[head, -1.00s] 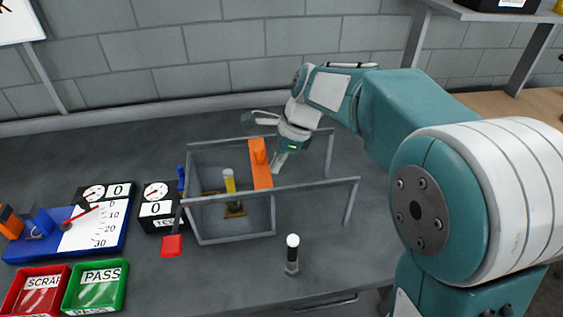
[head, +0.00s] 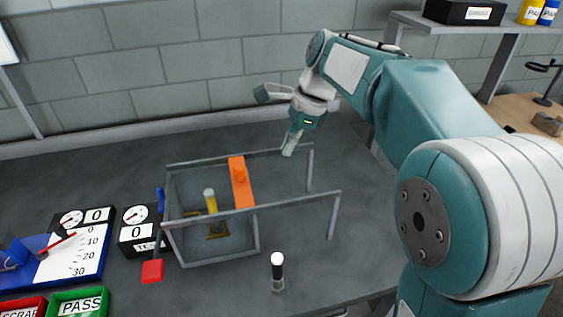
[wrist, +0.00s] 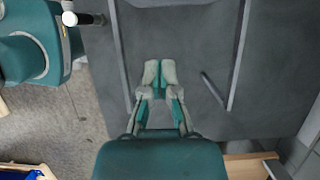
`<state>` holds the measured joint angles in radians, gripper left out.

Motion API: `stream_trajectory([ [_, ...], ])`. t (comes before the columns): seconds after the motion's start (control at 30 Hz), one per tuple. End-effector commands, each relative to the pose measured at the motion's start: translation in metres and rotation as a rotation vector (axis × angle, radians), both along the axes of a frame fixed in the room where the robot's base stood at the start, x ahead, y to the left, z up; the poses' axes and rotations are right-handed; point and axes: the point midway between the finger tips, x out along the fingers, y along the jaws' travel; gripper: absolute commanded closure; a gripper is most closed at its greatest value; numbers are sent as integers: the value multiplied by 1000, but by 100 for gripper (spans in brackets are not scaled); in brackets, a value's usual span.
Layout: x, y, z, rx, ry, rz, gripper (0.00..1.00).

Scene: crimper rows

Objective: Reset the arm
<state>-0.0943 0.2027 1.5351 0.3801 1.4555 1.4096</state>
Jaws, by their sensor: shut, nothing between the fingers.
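My gripper (head: 289,146) is in the air above the back right of the grey frame (head: 285,205) on the bench. Its fingers point down and are together. In the wrist view the gripper (wrist: 159,72) shows both fingertips side by side with nothing between them. The frame has a box-like left end and two rails running right. An orange block (head: 240,183) lies across the rails, left of my gripper and apart from it. A yellow cylinder with a pale top (head: 210,202) stands inside the boxed end.
A white-topped black post (head: 278,270) stands in front of the frame. At left are a red-tipped lever (head: 152,271), a gauge box (head: 139,229), a blue scale board (head: 78,252) and a green PASS tray (head: 80,299). A shelf (head: 430,24) is at upper right.

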Motion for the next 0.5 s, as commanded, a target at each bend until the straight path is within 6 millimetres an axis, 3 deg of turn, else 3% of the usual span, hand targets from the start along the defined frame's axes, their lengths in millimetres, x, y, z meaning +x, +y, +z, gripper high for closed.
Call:
stream_trajectory([
  [0.27,-2,-8,10,0,-10,8,100],
  [0.37,-15,-14,13,-15,-64,64,100],
  [0.5,-50,-31,18,-70,-209,224,100],
])
